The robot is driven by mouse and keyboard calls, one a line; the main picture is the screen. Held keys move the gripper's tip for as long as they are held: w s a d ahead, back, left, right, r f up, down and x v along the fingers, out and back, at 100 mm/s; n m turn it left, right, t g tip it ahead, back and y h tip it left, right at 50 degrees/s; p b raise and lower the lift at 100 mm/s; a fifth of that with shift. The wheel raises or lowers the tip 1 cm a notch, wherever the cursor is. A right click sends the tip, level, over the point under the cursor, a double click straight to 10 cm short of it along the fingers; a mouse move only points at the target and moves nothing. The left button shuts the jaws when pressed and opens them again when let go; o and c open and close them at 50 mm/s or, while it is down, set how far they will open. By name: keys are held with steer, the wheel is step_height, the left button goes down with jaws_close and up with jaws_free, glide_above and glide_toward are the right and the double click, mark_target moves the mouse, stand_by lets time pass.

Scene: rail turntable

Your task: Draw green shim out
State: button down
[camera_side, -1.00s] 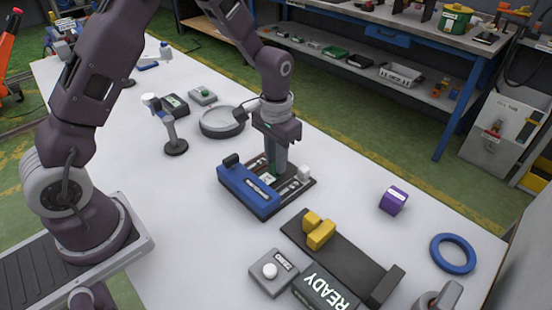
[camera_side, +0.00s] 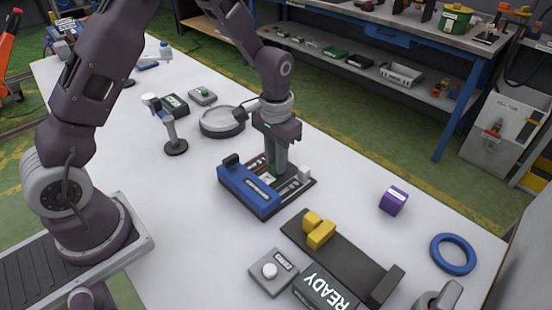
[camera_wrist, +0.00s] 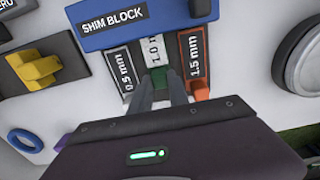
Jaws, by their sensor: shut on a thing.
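The blue shim block (camera_side: 248,190) sits on a dark base on the white table, and its SHIM BLOCK label shows in the wrist view (camera_wrist: 145,22). Three labelled strips lie side by side in front of it in the wrist view. The green shim's tab (camera_wrist: 161,76) is at the end of the middle strip, whose label is partly hidden. My gripper (camera_wrist: 160,90) points down, its two fingers shut on the green tab. In the side view my gripper (camera_side: 275,170) is low over the block's base, and the fingertips and tab are hard to make out.
A 0.5 mm strip (camera_wrist: 124,70) and a 1.5 mm strip (camera_wrist: 194,58) with an orange-red tab flank the middle one closely. A yellow piece (camera_side: 320,233) on a dark plate, a purple cube (camera_side: 393,200) and a blue ring (camera_side: 453,254) stand apart. Bare table lies between.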

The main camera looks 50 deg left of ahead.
steer(key=shift+w+r, duration=0.1)
steer(key=shift+w, duration=2)
steer(key=c, duration=1.2)
jaws_free()
steer(key=shift+c, duration=0.2)
step_height(320, 180, up, 7)
